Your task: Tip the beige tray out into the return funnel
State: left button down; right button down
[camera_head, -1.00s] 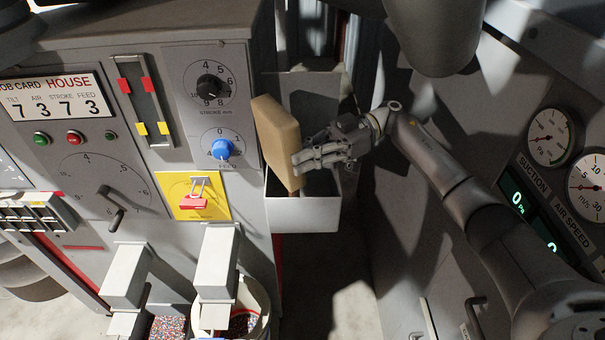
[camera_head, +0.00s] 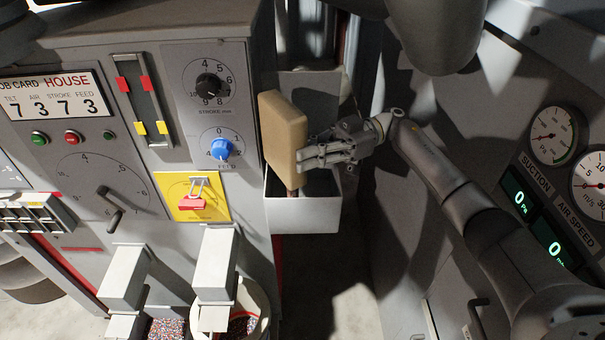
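The beige tray (camera_head: 283,135) stands steeply on edge, with its broad side towards the left and its underside or face partly turned to me. My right gripper (camera_head: 302,158) is shut on its right edge. The tray is above the white open-topped box of the return funnel (camera_head: 303,218), at the right side of the grey machine. The tray's lower end is at the box's mouth; whether it touches the rim I cannot tell. The tray's inside and any contents are hidden. My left gripper is not in view.
The grey machine panel with a blue feed knob (camera_head: 221,149) and a red-handled switch on a yellow plate (camera_head: 194,203) stands close left of the tray. A white bucket (camera_head: 262,300) stands below. A gauge panel (camera_head: 545,200) is at the right.

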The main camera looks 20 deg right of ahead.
dwell(0.6)
jog(key=shift+w+d+r+g+y+b, duration=0.1)
jog(key=shift+d+g+y+b, duration=0.25)
jog(key=shift+y+b, duration=0.25)
dwell(0.3)
jog(key=shift+w+d+y+b, duration=0.1)
jog(key=shift+d+y+b, duration=0.3)
jog(key=shift+y+b, duration=0.2)
dwell(0.4)
